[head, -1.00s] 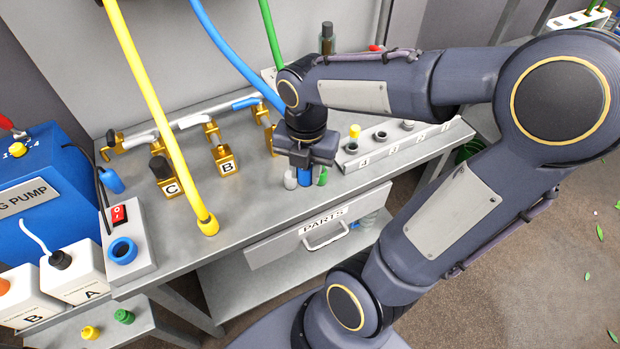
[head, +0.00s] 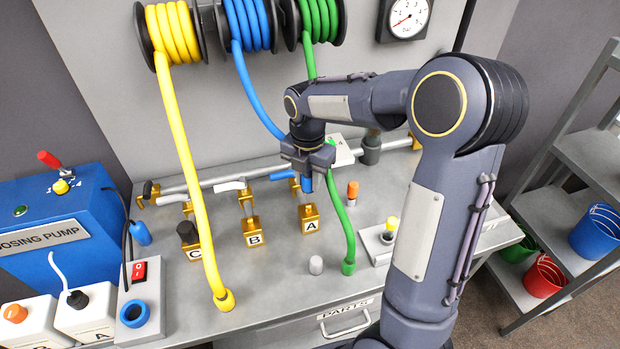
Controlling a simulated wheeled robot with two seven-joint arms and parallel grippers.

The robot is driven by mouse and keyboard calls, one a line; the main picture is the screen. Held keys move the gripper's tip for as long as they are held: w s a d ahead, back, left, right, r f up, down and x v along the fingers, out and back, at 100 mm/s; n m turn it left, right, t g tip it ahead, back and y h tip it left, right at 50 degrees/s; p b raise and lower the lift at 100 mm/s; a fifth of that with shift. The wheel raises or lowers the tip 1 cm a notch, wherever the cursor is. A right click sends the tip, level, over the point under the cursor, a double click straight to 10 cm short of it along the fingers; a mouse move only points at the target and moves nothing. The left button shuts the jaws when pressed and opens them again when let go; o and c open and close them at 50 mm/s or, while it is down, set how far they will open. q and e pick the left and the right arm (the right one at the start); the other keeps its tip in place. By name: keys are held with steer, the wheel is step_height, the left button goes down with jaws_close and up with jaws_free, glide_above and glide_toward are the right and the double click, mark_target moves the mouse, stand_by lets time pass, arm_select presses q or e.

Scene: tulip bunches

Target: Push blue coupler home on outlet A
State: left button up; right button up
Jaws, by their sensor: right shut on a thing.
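Outlet A (head: 309,222) is a brass fitting on the bench with a white "A" plate. My right gripper (head: 307,168) is shut on the blue coupler (head: 306,184), at the lower end of the blue hose (head: 255,98). The coupler hangs roughly upright just above and behind outlet A's front in the picture. A gap to the outlet seems to show, but I cannot tell their exact alignment. The jaws hide the coupler's upper part. My left gripper is out of view.
The green hose (head: 343,205) stands close right of outlet A. The yellow hose (head: 188,180) crosses in front of outlet C (head: 193,248). Outlet B (head: 252,235) is left of A.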

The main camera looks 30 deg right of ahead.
mark_target(309, 205)
steer(key=shift+f+b, duration=1.75)
steer(key=shift+f, duration=0.8)
steer(key=shift+f+b, duration=1.05)
steer(key=shift+f, duration=0.6)
steer(key=o, duration=1)
steer(key=shift+o, duration=0.2)
steer(key=shift+r, duration=0.15)
steer(key=shift+r+p, duration=2.2)
steer(key=shift+r, duration=0.25)
